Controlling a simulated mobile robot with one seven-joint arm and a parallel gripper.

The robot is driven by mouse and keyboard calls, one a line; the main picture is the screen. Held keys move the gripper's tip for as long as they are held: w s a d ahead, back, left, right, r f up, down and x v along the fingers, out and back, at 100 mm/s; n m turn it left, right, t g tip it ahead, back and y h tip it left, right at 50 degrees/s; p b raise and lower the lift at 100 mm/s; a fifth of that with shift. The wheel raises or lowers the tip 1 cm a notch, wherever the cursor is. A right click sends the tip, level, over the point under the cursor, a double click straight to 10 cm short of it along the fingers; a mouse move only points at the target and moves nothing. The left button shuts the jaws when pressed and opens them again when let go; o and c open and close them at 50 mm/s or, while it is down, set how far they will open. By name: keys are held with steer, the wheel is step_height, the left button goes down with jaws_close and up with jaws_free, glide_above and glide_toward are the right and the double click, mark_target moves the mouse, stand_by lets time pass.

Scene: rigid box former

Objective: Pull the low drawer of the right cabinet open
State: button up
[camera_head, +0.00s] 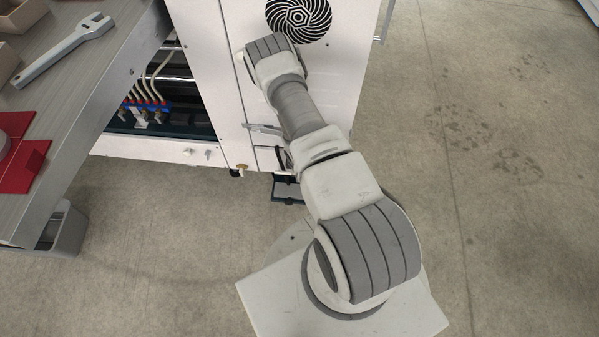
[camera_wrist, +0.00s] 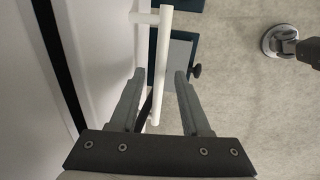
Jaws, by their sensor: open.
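In the wrist view my gripper (camera_wrist: 160,74) is open, its two grey fingers apart. A white bar handle (camera_wrist: 161,60) runs lengthwise between the fingers. I cannot tell whether either finger touches it. A short white post (camera_wrist: 145,17) joins the handle to a white front panel (camera_wrist: 105,50) on the left. In the head view the white cabinet (camera_head: 215,75) stands beyond my arm, and my arm covers part of its front. My gripper cannot be made out clearly there. The low drawer's outline is mostly hidden, so I cannot tell how far it is open.
A worktable (camera_head: 105,55) with a grey wrench (camera_head: 65,48) and a red tray (camera_head: 25,165) stands at the left. A grey bin (camera_head: 68,230) is under its edge. The concrete floor at the right is clear.

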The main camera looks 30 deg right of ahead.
jaws_close()
stand_by(1.3)
